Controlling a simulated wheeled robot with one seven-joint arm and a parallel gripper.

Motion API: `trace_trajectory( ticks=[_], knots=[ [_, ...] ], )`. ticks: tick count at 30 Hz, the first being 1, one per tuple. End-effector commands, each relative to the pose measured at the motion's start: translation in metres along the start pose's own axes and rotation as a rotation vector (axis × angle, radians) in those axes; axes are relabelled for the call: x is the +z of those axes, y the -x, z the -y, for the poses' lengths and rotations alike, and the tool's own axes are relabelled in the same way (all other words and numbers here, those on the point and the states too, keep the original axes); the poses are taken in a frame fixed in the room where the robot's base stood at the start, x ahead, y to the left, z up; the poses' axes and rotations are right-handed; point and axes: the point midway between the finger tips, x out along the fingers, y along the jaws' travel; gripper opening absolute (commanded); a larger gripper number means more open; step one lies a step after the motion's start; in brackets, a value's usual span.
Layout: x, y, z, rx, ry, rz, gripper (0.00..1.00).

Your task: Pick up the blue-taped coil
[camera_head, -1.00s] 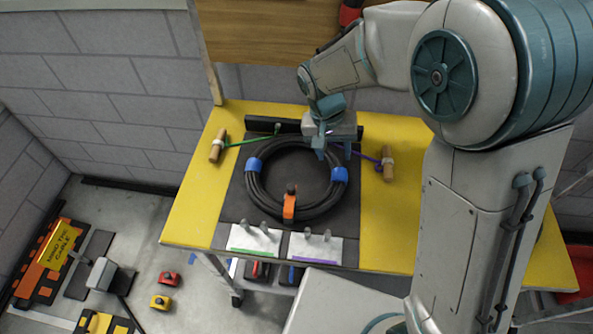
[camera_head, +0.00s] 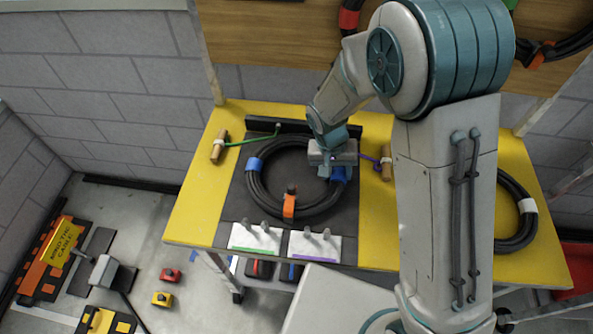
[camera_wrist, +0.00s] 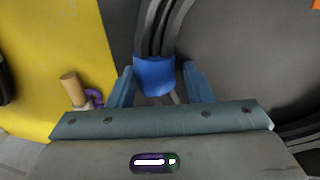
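The blue-taped coil (camera_head: 252,190) is a black cable ring lying on a dark mat on the yellow table. It has blue tape at its left and right sides and an orange clamp (camera_head: 289,203) at its front. My gripper (camera_head: 335,172) is over the coil's right side at the blue tape. In the wrist view, the blue-taped part (camera_wrist: 154,75) lies between my two spread fingers (camera_wrist: 160,88), with gaps visible on both sides. The gripper is open. Its exact height over the tape is hard to tell.
Wooden-handled pegs with a green cord (camera_head: 219,146) and a purple cord (camera_head: 387,162) flank the mat. White plates with grey pins (camera_head: 256,238) stand in front. Another black coil with white tape (camera_head: 527,206) lies at the table's right, partly behind my arm.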

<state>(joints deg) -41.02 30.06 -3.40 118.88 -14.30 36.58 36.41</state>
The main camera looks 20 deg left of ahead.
Motion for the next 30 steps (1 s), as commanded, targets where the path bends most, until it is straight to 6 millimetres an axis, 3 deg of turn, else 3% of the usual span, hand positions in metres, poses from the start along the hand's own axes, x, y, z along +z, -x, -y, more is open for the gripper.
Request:
trace_trajectory(
  ticks=[1, 4, 5, 17, 27, 30],
  knots=[
    [0.0, 0.0, 0.0, 0.0, 0.0, 0.0, 0.33],
    [0.0, 0.0, 0.0, 0.0, 0.0, 0.0, 0.05],
    [0.0, 0.0, 0.0, 0.0, 0.0, 0.0, 0.0],
    [-0.002, 0.005, 0.0, -0.003, -0.001, -0.005, 0.0],
    [-0.002, 0.04, -0.007, -0.004, -0.002, -0.007, 0.0],
    [0.006, 0.046, -0.018, -0.002, -0.003, -0.004, 0.0]
  ],
)
